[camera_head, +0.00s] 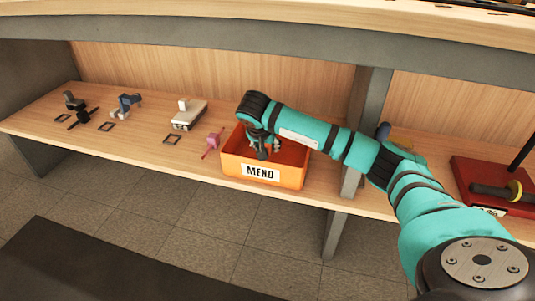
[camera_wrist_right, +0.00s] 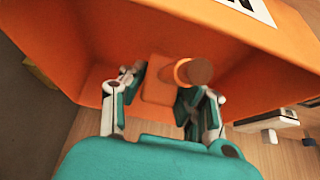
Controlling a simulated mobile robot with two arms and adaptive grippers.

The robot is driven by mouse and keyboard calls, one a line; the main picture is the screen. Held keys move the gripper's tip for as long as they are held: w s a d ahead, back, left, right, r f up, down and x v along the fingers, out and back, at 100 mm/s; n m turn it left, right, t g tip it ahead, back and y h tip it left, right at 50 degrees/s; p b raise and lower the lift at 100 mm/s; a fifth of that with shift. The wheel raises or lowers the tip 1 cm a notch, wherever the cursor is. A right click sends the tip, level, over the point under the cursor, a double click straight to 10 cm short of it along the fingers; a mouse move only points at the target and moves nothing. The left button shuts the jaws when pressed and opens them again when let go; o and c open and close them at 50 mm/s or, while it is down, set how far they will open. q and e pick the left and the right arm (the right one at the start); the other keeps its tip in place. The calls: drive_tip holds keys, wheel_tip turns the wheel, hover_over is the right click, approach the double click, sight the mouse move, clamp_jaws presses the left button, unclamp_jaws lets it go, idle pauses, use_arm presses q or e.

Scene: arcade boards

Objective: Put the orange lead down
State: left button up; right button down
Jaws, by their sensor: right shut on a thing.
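An orange bin labelled MEND (camera_head: 284,179) stands on the shelf, open at the top. My right gripper (camera_head: 264,150) reaches down into it from above. In the right wrist view my right gripper (camera_wrist_right: 168,92) is shut on the orange lead (camera_wrist_right: 157,84), inside the bin's orange walls. The lead shows as an orange block with a round, brown-ended orange part (camera_wrist_right: 197,72) beside it. The head view hides the lead behind the gripper. I cannot tell whether the lead touches the bin floor. My left gripper is in neither view.
Left of the bin are a small pink part (camera_head: 213,142), a light grey device (camera_head: 189,115), a blue-grey part (camera_head: 126,103) and a black part (camera_head: 82,115). A grey divider (camera_head: 366,110) stands right of the bin. A red base (camera_head: 465,172) is far right.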

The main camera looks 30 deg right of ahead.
drive_tip(key=shift+f+p, duration=0.35)
drive_tip(key=shift+f, duration=0.4)
drive_tip(key=shift+f, duration=0.15)
drive_tip(key=c, duration=1)
unclamp_jaws()
drive_tip(key=shift+o, duration=0.2)
drive_tip(key=shift+f, duration=0.1)
